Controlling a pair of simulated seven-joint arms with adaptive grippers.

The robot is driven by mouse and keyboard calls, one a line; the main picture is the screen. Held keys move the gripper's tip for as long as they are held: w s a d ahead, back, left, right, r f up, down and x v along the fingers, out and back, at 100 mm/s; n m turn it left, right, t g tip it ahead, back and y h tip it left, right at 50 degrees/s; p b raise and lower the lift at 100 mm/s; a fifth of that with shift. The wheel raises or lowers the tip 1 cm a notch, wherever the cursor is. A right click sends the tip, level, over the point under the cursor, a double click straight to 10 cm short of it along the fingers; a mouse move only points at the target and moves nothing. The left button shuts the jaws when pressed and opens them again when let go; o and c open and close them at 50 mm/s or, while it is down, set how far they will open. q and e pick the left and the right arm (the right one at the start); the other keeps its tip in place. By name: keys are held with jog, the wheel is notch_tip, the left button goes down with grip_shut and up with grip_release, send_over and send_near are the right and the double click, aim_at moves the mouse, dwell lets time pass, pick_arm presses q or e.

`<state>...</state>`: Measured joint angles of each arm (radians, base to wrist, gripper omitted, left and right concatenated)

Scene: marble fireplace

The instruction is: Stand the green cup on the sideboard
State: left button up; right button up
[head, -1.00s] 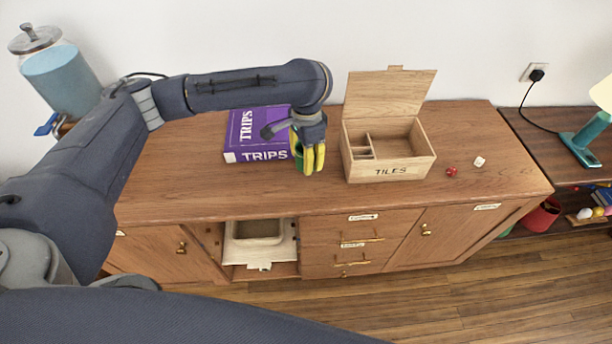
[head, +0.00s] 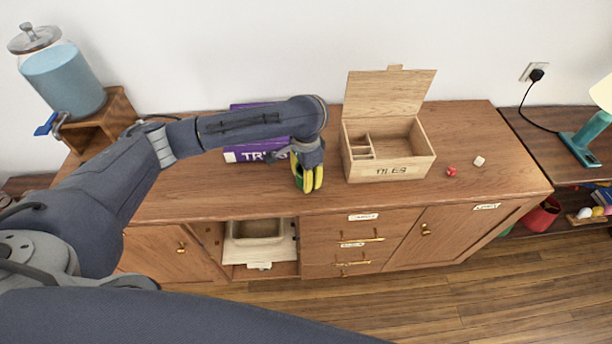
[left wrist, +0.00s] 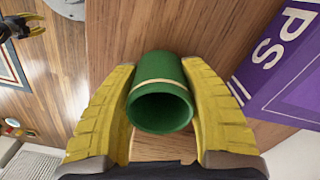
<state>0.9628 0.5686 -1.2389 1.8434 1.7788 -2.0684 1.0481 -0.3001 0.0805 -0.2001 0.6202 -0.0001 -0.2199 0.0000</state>
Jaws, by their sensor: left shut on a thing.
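The green cup (left wrist: 161,100) has a pale band and sits between the yellow fingers of my left gripper (left wrist: 163,112), which is shut on it. Its open mouth faces the wrist camera. In the head view my left gripper (head: 308,182) points down over the front middle of the sideboard (head: 220,196), with only a sliver of the cup (head: 296,165) showing. I cannot tell whether the cup touches the sideboard top. My right gripper (left wrist: 22,27) shows small at the upper left of the left wrist view; its opening is unclear.
A purple box (head: 244,156) lies behind and left of the gripper. An open wooden tiles box (head: 390,171) stands close on the right. A red die (head: 451,171) and a white die (head: 479,161) lie farther right. The sideboard's left front top is clear.

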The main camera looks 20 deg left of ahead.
pick_arm(q)
jog(key=shift+f, duration=0.1)
jog(key=o, duration=1.2)
jog(key=shift+c, duration=0.2)
notch_tip(320, 180, up, 12)
dwell(0.6)
